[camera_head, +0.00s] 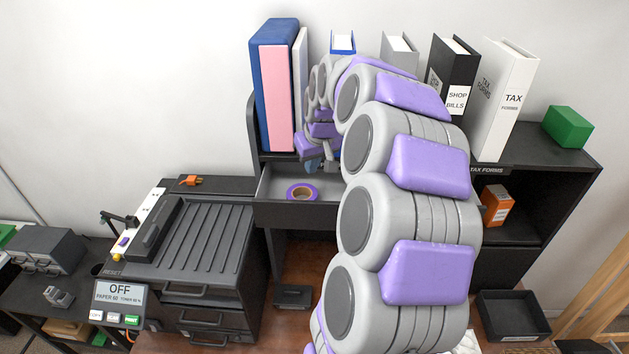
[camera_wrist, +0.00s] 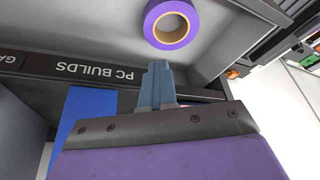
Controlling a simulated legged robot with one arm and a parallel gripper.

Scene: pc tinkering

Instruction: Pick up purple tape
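The purple tape (camera_head: 291,194) is a roll with a tan core, lying flat in the open grey drawer (camera_head: 278,216) under the shelf. In the wrist view the purple tape (camera_wrist: 151,20) is at the top centre, with its ring and hole in full view. My gripper (camera_head: 320,164) is above the drawer, behind and to the right of the tape, partly hidden by my arm. In the wrist view the blue-grey fingertips of my gripper (camera_wrist: 158,70) point toward the tape with a gap between. Nothing shows between them, but the finger spacing is unclear.
Several binders, including the blue one (camera_head: 276,85) and white one (camera_head: 500,100), stand on the shelf above the drawer. A printer (camera_head: 195,240) stands left of it. A green box (camera_head: 567,127) and an orange box (camera_head: 496,206) are at right. The drawer walls surround the tape.

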